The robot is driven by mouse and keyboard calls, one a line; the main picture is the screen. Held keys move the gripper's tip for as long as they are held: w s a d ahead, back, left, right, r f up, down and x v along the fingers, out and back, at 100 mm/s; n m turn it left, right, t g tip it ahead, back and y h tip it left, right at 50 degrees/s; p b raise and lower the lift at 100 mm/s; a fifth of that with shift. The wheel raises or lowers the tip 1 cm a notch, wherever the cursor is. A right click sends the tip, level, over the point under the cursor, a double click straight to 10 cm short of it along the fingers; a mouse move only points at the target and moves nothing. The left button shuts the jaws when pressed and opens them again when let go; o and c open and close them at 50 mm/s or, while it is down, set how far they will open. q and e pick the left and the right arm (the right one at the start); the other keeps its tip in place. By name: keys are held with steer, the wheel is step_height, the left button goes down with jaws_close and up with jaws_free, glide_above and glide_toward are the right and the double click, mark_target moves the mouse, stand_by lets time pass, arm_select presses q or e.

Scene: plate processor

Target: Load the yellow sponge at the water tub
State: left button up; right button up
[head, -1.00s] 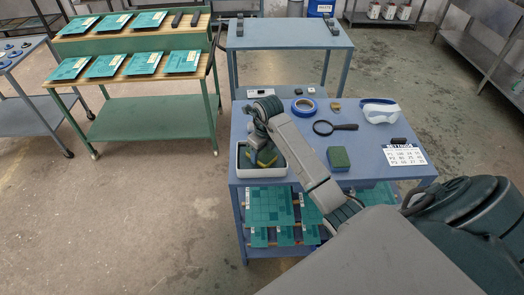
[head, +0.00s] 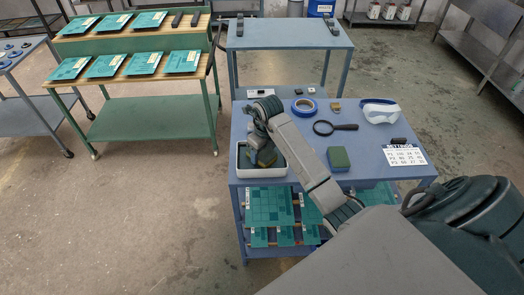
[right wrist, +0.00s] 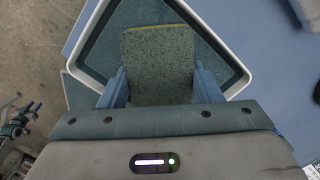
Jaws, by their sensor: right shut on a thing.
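The white water tub (head: 262,174) stands at the left edge of the blue table and also shows in the right wrist view (right wrist: 240,90). My right gripper (head: 257,150) reaches down into it. In the right wrist view its blue fingers (right wrist: 158,82) are shut on a sponge (right wrist: 158,55) with a speckled grey-green face and a yellow edge. This sponge (head: 266,157) looks dark and partly hidden under the gripper in the head view. Whether it touches the tub floor I cannot tell. A second sponge (head: 339,158), green on top, lies on the table. My left gripper is not in view.
Teal plates (head: 268,207) lie on the shelf below. A green rack (head: 150,109) stands at the left.

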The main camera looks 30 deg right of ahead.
mark_target(262, 152)
steer(key=shift+r+p, duration=2.2)
steer(key=shift+r, duration=1.3)
steer(key=shift+f, duration=0.15)
